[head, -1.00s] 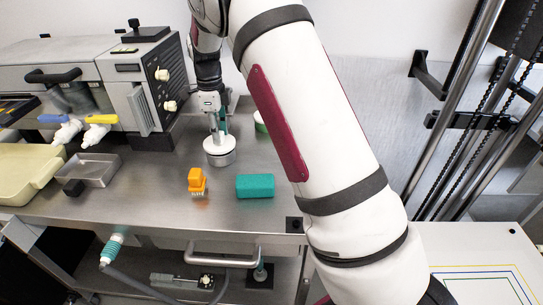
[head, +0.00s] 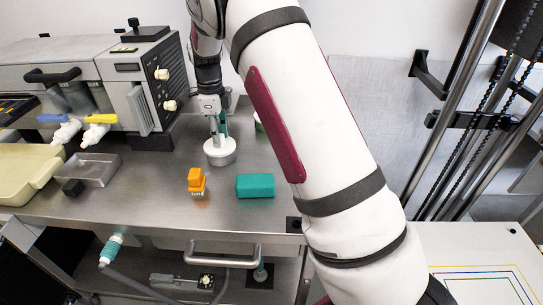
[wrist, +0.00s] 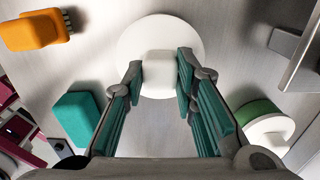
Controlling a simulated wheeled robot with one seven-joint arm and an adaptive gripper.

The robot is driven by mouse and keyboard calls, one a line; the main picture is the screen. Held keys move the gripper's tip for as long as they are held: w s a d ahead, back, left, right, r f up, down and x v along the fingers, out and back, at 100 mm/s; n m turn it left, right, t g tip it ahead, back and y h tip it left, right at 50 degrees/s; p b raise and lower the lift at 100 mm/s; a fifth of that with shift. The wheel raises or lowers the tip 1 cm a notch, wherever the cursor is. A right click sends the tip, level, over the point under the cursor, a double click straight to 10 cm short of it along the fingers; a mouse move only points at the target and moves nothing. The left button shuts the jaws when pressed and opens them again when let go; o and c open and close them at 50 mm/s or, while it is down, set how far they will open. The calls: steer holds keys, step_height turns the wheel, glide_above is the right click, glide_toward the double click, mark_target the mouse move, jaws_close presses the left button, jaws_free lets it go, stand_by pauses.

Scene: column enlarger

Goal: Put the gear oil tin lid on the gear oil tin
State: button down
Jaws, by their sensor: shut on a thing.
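The gear oil tin lid (wrist: 185,35) is a white disc with a pale square knob (wrist: 158,75). My gripper (wrist: 158,82) points down and is shut on that knob, with the teal pads on either side of it. In the head view, my gripper (head: 216,138) is directly above the white lid (head: 220,147). I cannot tell whether the lid is fully seated.
A green-and-white round container (wrist: 266,122) stands close by on the right. A teal block (head: 255,186) and an orange object (head: 197,181) lie in front. A metal tray (head: 92,168) and a grey machine (head: 140,90) are left.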

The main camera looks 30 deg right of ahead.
steer(key=c, duration=1.2)
jaws_free()
steer(key=shift+r, duration=0.15)
steer(key=shift+r+p, duration=1.05)
steer(key=shift+r, duration=2.75)
steer(key=shift+r, duration=0.1)
step_height(320, 180, up, 12)
steer(key=shift+f, duration=0.1)
